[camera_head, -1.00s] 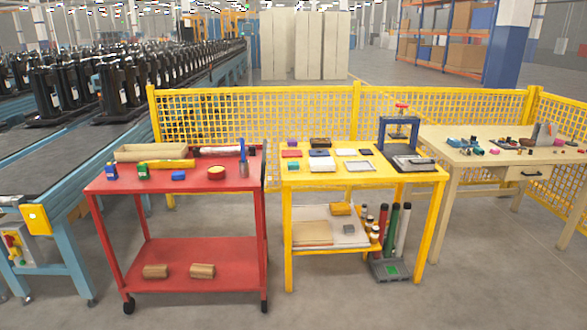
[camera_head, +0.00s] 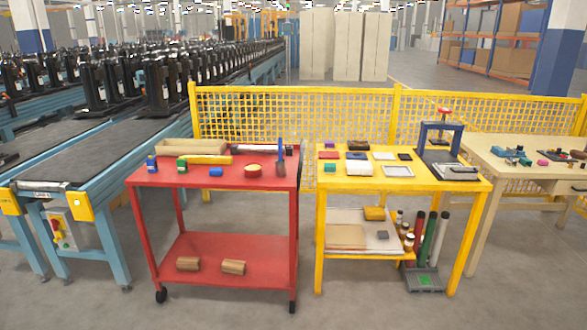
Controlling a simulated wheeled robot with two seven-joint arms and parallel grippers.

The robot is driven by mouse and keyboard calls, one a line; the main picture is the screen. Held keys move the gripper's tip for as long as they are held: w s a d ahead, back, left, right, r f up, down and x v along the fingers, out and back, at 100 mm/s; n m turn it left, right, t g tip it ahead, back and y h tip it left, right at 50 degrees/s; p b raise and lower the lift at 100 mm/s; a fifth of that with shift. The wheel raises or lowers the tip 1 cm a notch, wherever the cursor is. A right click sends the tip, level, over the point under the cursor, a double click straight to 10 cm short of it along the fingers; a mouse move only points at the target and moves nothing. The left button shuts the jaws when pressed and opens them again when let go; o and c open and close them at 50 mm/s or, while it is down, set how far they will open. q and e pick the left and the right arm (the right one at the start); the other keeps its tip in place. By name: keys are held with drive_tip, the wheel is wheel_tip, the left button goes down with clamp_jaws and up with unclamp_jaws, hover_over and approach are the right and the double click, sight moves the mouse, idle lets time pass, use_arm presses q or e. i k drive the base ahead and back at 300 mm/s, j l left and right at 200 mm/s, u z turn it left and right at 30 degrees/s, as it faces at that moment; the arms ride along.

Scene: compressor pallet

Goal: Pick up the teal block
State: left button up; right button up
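A small teal-looking piece (camera_head: 525,161) lies among other small parts on the beige table (camera_head: 490,160) at the right edge of the view. It is too small and far to tell for certain whether it is a block. Neither of my grippers shows in the head view.
A red cart (camera_head: 215,247) stands left of centre, with a yellow table (camera_head: 335,183) beside it. Yellow mesh fencing (camera_head: 300,105) runs behind them. A conveyor (camera_head: 110,150) with black compressors is at the left. The floor in front is clear.

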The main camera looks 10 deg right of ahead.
sight(329, 168)
drive_tip(key=i+l+u, duration=0.25)
drive_tip(key=l+u, duration=0.25)
drive_tip(key=i+l+u, duration=0.5)
drive_tip(key=l, duration=0.9)
drive_tip(key=l+u, duration=0.25)
drive_tip(key=l, duration=0.9)
drive_tip(key=i+l, duration=0.1)
drive_tip(key=l, duration=1.35)
drive_tip(key=i+l, duration=0.15)
drive_tip(key=l, duration=0.6)
